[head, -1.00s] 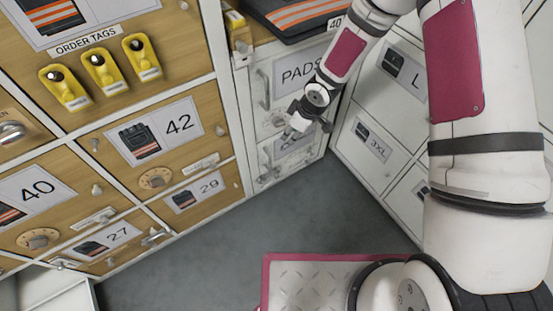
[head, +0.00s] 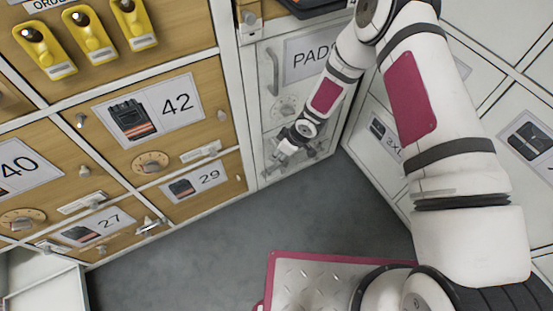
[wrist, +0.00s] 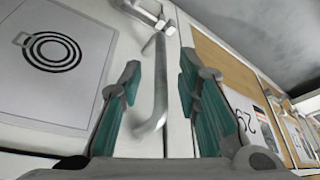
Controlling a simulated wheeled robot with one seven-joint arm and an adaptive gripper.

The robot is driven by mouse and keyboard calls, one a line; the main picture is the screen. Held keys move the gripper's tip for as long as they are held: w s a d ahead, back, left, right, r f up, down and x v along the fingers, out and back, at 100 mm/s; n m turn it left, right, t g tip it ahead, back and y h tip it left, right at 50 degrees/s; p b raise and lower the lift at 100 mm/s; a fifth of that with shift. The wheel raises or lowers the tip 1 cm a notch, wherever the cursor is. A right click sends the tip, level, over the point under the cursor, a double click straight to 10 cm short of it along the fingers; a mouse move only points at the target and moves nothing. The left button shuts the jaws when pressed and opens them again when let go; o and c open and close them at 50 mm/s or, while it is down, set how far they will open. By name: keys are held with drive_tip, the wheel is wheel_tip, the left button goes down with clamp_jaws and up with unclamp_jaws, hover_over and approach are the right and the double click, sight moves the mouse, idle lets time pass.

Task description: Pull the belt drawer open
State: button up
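The belt drawer (wrist: 40,138) fills the left of the wrist view, with a white label (wrist: 55,62) showing a coiled belt. Its grey bar handle (wrist: 158,85) stands between the two teal-padded fingers of my gripper (wrist: 160,65). The fingers are apart, one on each side of the bar, with gaps visible. In the head view my gripper (head: 282,158) is low in front of the pale cabinet, below the PADS door, and hides much of the belt drawer. The drawer front looks closed.
The PADS door (head: 295,85) with its own handle is just above. Wooden lockers, including 42 (head: 155,112) and 29 (head: 200,188), stand to the left. White lockers (head: 380,150) angle in on the right. The grey floor (head: 220,235) in front is clear.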

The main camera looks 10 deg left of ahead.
drive_tip(key=shift+b+x, duration=0.45)
drive_tip(key=shift+x, duration=1.25)
clamp_jaws()
